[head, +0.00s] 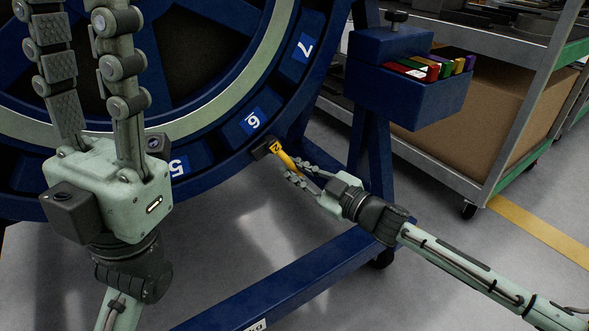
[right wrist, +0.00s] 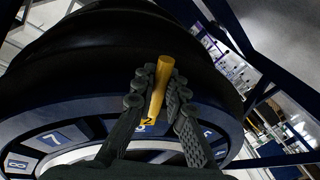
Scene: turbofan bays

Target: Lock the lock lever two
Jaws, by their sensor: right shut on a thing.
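The lock lever two (head: 287,159) is a yellow lever on a dark mount at the lower right rim of the blue ring, just below the slot labelled 6. A "2" shows at its base. My right gripper (head: 299,174) is shut on this lever, coming from the lower right. In the right wrist view the yellow lever (right wrist: 161,85) stands between the two fingers (right wrist: 160,100), with its "2" tag below. My left gripper (head: 80,60) is large in front of the ring at the left, its fingers apart, pointing up, with nothing between them.
The blue ring (head: 232,133) carries numbered slots 5, 6 and 7. A blue bin (head: 420,97) with coloured pieces stands on a blue post at the upper right. A metal shelf cart (head: 430,183) is behind it. A blue stand beam (head: 285,283) crosses the floor below.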

